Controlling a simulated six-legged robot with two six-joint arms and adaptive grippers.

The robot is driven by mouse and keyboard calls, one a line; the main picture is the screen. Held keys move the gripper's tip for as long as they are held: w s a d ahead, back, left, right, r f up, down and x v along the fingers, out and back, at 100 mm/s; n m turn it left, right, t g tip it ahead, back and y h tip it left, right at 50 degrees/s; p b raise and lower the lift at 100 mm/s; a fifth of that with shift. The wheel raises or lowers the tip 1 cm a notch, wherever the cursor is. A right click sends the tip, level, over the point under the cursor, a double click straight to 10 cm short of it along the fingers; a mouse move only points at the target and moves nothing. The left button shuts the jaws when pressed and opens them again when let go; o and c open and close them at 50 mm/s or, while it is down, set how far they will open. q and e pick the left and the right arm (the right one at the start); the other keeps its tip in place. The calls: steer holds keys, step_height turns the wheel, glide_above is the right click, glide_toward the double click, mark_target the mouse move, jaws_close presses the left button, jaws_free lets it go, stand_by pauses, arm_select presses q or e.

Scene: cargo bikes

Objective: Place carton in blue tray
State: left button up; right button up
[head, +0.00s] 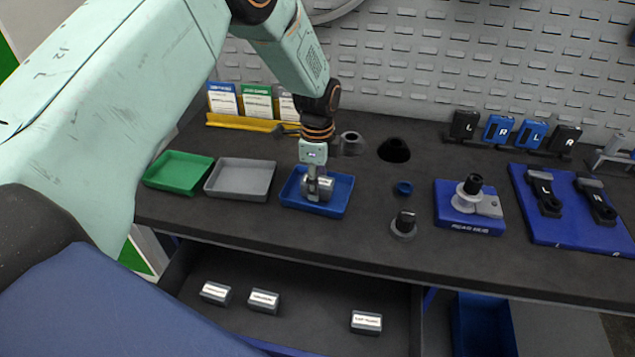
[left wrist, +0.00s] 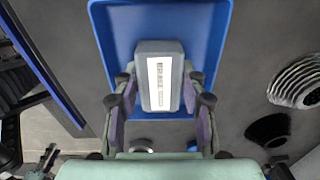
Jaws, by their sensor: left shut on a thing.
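The blue tray (head: 335,205) lies on the dark bench top, right of a grey tray. My left gripper (head: 318,190) is over the tray, pointing down, shut on a small grey carton (head: 323,183) with a white label. In the left wrist view the carton (left wrist: 160,84) sits between the two fingers of the gripper (left wrist: 160,105), with the blue tray (left wrist: 104,40) around and behind it. The carton is within the tray's outline; I cannot tell whether it touches the tray floor. My right gripper is not in view.
A grey tray (head: 240,180) and a green tray (head: 178,171) stand to the left. Several cartons lie in the open drawer below, one at its right (head: 366,322).

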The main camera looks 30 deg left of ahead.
arm_select(q)
steer(key=shift+f, duration=0.2)
steer(key=shift+w+d+f, duration=0.1)
steer(key=shift+d+f, duration=0.05)
steer(key=shift+d, duration=0.05)
steer(key=o, duration=0.9)
steer(key=shift+o, duration=1.4)
steer(key=shift+a, duration=0.2)
steer(key=shift+d, duration=0.1)
step_height(320, 180, up, 12)
steer(key=shift+r, duration=0.25)
